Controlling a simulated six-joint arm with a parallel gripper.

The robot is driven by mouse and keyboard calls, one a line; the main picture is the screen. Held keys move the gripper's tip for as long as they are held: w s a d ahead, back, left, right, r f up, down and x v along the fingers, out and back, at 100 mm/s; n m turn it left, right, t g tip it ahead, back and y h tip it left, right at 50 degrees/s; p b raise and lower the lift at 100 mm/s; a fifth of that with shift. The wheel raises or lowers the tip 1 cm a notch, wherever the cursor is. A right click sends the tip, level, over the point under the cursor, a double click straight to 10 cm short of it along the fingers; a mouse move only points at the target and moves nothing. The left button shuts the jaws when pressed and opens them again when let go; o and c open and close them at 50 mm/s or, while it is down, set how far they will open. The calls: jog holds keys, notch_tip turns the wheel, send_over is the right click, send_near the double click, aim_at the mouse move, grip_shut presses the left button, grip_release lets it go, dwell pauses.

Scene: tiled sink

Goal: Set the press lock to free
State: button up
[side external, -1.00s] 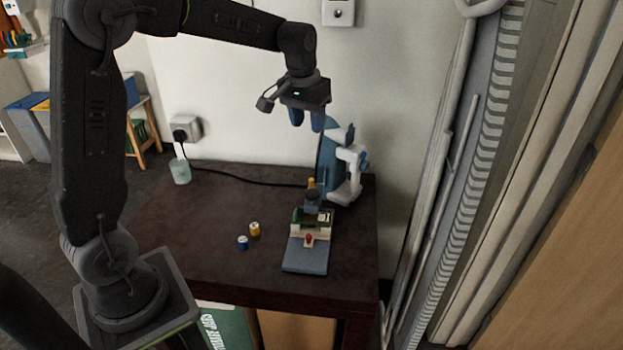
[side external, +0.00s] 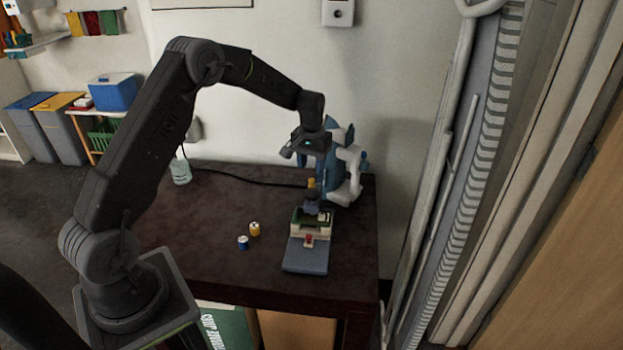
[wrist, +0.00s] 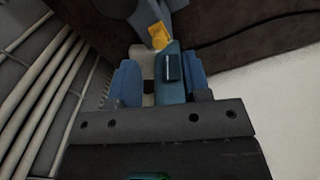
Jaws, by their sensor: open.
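The press (side external: 349,170) stands at the back right of the table, with a blue body and white parts. A small yellow piece, which looks like the lock tab (side external: 311,184), shows low on its front; it also shows in the wrist view (wrist: 159,35). My gripper (side external: 318,163) is low over the press, its blue fingers hard to tell from the blue body. In the wrist view my gripper (wrist: 162,65) is open, with a finger on each side of a teal press part (wrist: 172,70). I cannot tell whether they touch it. The yellow tab lies just beyond the fingertips.
A grey-blue base plate (side external: 304,262) with a red knob (side external: 308,239) lies in front of the press. A yellow can (side external: 254,229) and a blue can (side external: 243,242) stand to its left. A pale cup (side external: 181,173) and black cable lie farther left. Pipes (side external: 440,150) rise at right.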

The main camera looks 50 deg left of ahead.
aim_at(311, 179)
jog(key=shift+f, duration=2.65)
jog(key=shift+c, duration=0.4)
grip_shut()
